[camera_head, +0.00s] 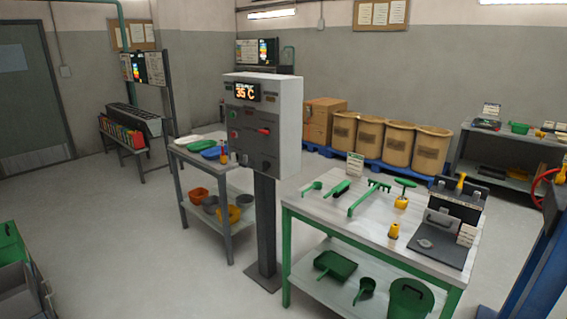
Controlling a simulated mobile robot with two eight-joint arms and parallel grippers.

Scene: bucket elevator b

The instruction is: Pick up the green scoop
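Several green tools are in view. A small green scoop-like tool (312,188) lies at the left end of the near table's white top (325,208). On that table's lower shelf are a wide green scoop or dustpan (335,265), a smaller green scoop with a handle (365,290) and a green bucket-like container (410,299). I cannot tell for sure which one is the green scoop. Nothing is holding any of them. Neither of my grippers is in view.
Beside the small tool lie a green brush (340,189) and a green rake (368,198). A grey control box on a post (263,125) stands left of the table. A blue frame (545,255) is at the right edge. The floor at front left (150,260) is clear.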

